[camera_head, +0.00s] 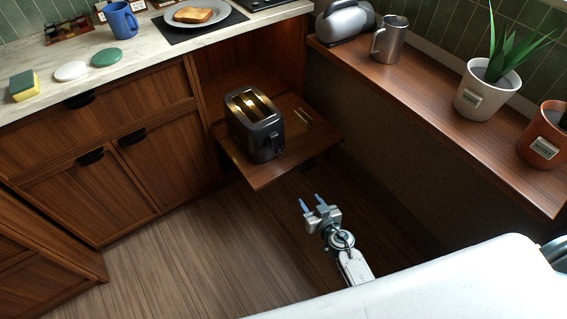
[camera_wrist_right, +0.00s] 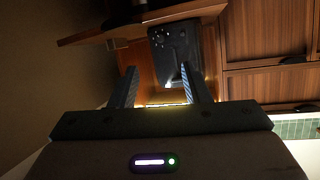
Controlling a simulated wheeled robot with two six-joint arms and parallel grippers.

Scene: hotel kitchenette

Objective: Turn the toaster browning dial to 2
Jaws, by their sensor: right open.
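The dark grey toaster (camera_head: 257,132) stands upright on a wooden pull-out shelf (camera_head: 262,178), with its slots glowing yellow. Its dark lever end faces the front right in the head view. In the right wrist view a dark toaster face (camera_wrist_right: 172,50) shows beyond the fingers, with small light marks near its top that may belong to the dial; the setting cannot be read. My right gripper (camera_head: 310,202) is open and empty, apart from the toaster, in front of and below the shelf's edge. In the right wrist view its two fingers (camera_wrist_right: 158,70) are spread. My left gripper is not in view.
A counter (camera_head: 150,63) at the back left holds a blue mug (camera_head: 121,20), a sponge (camera_head: 23,86) and a plate of toast (camera_head: 205,14). A wooden ledge (camera_head: 420,92) on the right holds a metal mug (camera_head: 389,40) and potted plants. The floor left of my right gripper is clear.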

